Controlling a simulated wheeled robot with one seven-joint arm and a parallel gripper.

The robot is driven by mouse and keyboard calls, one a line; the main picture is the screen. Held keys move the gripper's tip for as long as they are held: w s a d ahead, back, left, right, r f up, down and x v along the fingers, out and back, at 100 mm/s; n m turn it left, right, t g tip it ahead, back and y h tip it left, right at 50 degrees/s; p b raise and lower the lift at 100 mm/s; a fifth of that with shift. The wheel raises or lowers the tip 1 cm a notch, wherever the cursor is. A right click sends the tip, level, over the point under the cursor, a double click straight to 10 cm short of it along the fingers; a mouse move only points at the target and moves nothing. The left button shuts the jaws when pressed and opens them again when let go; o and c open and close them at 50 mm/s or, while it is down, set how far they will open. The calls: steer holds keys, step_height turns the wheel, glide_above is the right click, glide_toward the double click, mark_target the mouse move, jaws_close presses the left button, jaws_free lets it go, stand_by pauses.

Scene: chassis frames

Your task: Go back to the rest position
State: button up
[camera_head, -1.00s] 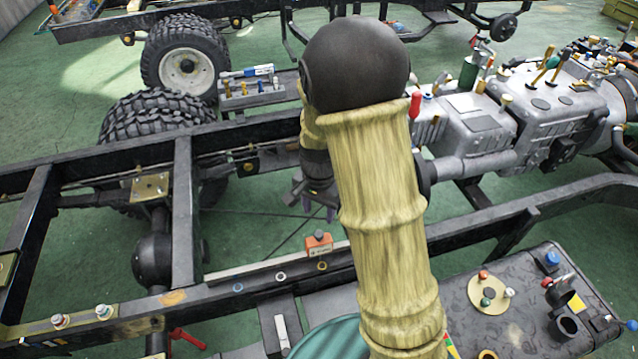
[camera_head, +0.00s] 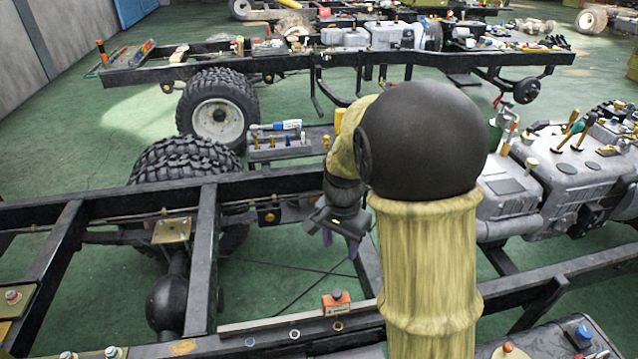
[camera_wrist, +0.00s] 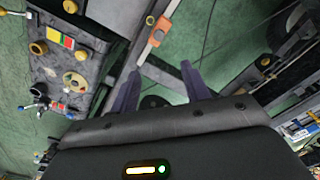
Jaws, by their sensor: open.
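My gripper (camera_head: 338,238) hangs over the gap inside the near chassis frame, left of my arm in the head view. In the wrist view my gripper (camera_wrist: 160,82) shows two purple fingers spread apart with nothing between them. Beyond the fingers lie green floor and a dark frame rail. My arm's round black joint and yellow sleeve hide part of the frame behind it.
The near chassis frame (camera_head: 205,255) spans the view. An orange box (camera_head: 337,302) and rings sit on its front rail. An engine (camera_head: 560,180) stands right, a tyre (camera_head: 185,160) left. A small tool shelf (camera_head: 285,150) stands behind my gripper. A second chassis (camera_head: 390,62) stands farther back.

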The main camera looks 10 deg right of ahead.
steer(key=s+d+r+n+t+p, duration=0.2)
steer(key=s+r+n+p, duration=0.1)
steer(key=s+n, duration=0.5)
steer(key=s, duration=0.3)
steer(key=shift+s+n+t+p, duration=0.3)
steer(key=shift+s+p, duration=0.05)
steer(key=shift+p, duration=0.05)
steer(key=shift+f, duration=0.1)
stand_by(2.1)
